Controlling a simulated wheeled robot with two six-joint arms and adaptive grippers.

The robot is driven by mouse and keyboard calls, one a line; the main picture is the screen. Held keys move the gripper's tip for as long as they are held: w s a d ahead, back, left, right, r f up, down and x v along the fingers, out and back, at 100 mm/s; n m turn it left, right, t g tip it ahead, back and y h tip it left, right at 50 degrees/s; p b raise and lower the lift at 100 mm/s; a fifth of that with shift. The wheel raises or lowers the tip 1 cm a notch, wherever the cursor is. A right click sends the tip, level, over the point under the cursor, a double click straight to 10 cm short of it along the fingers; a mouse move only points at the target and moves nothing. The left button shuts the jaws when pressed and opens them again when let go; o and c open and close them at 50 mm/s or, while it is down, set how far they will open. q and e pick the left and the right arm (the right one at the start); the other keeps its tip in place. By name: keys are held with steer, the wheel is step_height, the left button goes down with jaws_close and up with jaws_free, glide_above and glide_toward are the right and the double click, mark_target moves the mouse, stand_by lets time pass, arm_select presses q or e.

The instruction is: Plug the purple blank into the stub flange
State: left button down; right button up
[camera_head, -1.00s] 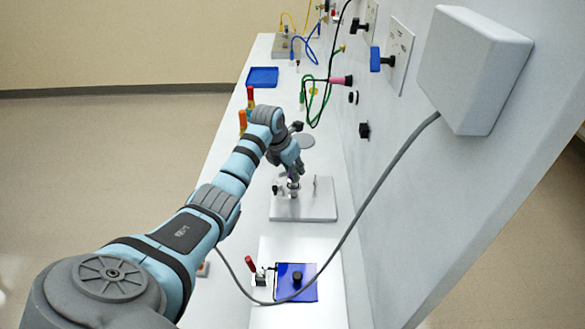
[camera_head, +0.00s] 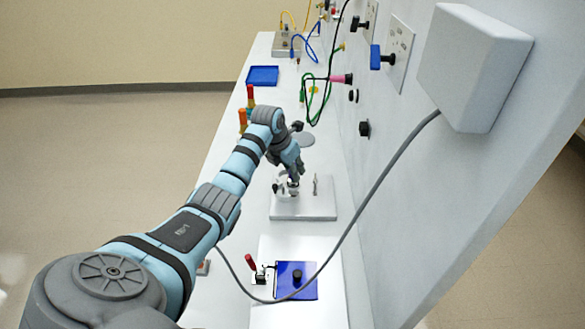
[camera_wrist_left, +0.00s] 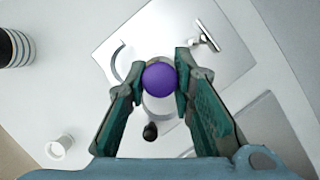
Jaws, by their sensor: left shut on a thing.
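My left gripper (camera_head: 291,180) is over the pale base plate (camera_head: 318,212) in the head view. In the left wrist view its fingers (camera_wrist_left: 160,82) are shut on the purple blank (camera_wrist_left: 159,78), which shows as a round purple face between the fingertips. A pale cylindrical part, likely the stub flange (camera_wrist_left: 159,106), shows just below the blank in that picture. The blank overlaps it, and I cannot tell whether they touch or how far the blank is seated. My right gripper is not in view.
An open curved clamp piece (camera_wrist_left: 118,64), a metal T-handle (camera_wrist_left: 205,38) and a black knob (camera_wrist_left: 150,131) surround the stub. A blue plate with a black knob (camera_head: 297,275) lies nearer. A grey cable (camera_head: 345,235) hangs across the bench. A blue tray (camera_head: 262,76) lies farther back.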

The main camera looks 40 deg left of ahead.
arm_select(q)
steer(key=shift+f+b, duration=0.65)
steer(key=shift+f, duration=0.4)
steer(key=c, duration=1.3)
jaws_free()
steer(key=shift+r, duration=0.15)
steer(key=v, duration=1.1)
steer(key=shift+s+r, duration=0.25)
steer(key=shift+r, duration=0.1)
